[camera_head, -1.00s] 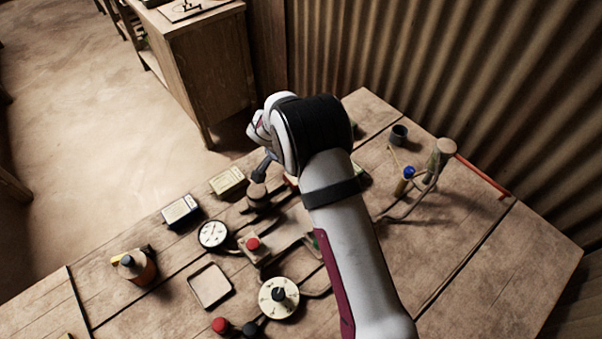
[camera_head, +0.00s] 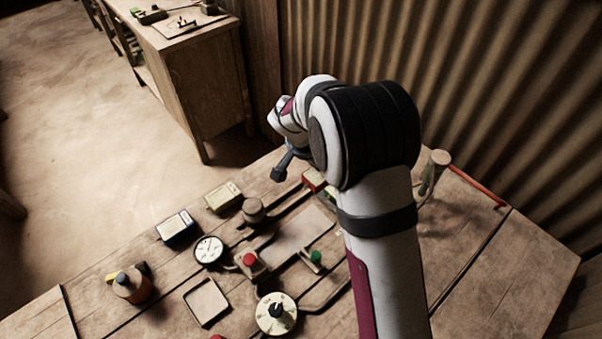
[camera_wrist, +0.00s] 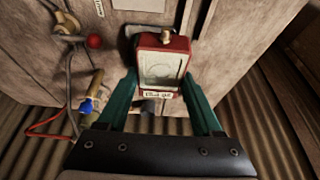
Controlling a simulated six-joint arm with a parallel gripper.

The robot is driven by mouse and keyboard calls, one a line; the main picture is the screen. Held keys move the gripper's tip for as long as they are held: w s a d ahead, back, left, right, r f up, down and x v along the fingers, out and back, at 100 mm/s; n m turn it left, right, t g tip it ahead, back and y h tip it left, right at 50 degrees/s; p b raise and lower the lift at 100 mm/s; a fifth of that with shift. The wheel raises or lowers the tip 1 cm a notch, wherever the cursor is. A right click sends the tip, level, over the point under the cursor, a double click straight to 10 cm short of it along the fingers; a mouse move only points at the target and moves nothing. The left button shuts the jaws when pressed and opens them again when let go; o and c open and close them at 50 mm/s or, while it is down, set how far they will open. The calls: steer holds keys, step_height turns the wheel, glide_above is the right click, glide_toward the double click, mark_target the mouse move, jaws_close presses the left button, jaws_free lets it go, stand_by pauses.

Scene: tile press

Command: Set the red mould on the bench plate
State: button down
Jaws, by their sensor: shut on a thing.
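The red mould (camera_wrist: 161,65) is a small red-rimmed block with a pale face, a brass fitting and a white label. It sits between the two green fingers of my gripper (camera_wrist: 163,97), which is shut on it. In the head view a red piece, seemingly the mould (camera_head: 313,179), shows beside my wrist, partly hidden by my arm. A pale flat plate, apparently the bench plate (camera_head: 302,228), lies on the bench to the front-left of my arm. I cannot tell the exact height of the mould above the bench.
Around the plate stand a red button box (camera_head: 249,262), a green button (camera_head: 315,257), a round dial (camera_head: 276,312), a gauge (camera_head: 208,250) and a brown pot (camera_head: 253,211). An empty shallow tray (camera_head: 206,301) lies in front. The bench's right side (camera_head: 500,270) is clear.

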steer(key=s+d+r, duration=0.1)
steer(key=d+r, duration=0.2)
steer(key=d, duration=0.2)
steer(key=s+a+f, duration=0.2)
steer(key=f, duration=0.1)
steer(key=s+a+f, duration=0.5)
steer(key=f, duration=0.1)
steer(key=shift+s+a+f, duration=0.15)
steer(key=shift+a+f, duration=0.15)
steer(key=shift+f, duration=0.75)
steer(key=shift+f, duration=0.3)
jaws_free()
